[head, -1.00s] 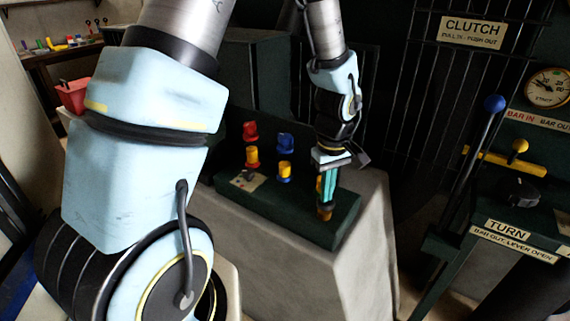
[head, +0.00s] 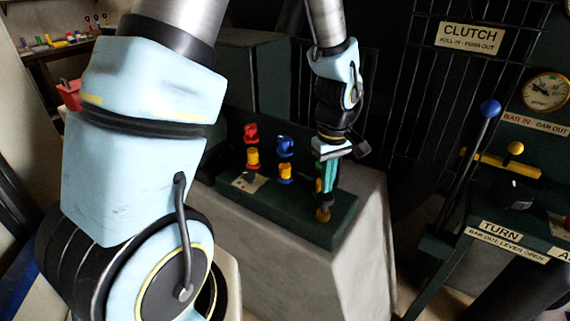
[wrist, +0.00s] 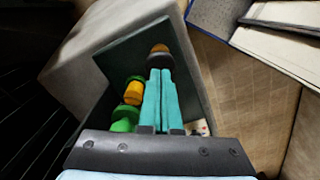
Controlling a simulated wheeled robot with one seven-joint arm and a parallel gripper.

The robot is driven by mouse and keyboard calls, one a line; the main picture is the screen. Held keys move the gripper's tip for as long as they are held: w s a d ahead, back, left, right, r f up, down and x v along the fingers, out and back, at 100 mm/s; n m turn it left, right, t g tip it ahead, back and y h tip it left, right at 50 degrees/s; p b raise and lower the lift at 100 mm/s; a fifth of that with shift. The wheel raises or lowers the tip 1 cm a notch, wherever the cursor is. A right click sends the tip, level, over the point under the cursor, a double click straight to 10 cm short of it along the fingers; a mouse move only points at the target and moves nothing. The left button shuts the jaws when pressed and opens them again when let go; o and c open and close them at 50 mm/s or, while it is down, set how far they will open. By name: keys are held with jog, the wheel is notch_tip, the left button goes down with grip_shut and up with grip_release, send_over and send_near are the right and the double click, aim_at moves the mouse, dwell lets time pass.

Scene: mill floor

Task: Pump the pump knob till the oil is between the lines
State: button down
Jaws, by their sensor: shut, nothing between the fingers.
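My gripper (head: 325,190) points down with its teal fingers together, over the near right end of the dark green pump box (head: 290,222). A red and yellow fitting (head: 251,146) and a blue and yellow fitting (head: 285,158) stand on the box to the left. In the wrist view a green fitting (wrist: 125,118) with a yellow part shows beside the fingers. I cannot make out the oil level or its lines.
The box sits on a pale concrete block (head: 290,268). To the right are a blue-knobbed lever (head: 490,108), a yellow bar (head: 515,163) and a gauge (head: 546,90). A barred guard with a clutch sign (head: 471,38) stands behind.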

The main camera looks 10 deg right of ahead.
aim_at(326, 196)
jog(key=shift+f, duration=0.15)
jog(key=shift+f+b, duration=1.55)
jog(key=shift+f, duration=0.4)
jog(key=shift+r, duration=0.15)
jog(key=shift+r+p, duration=1.75)
jog(key=shift+r, duration=0.25)
jog(key=shift+f, duration=0.2)
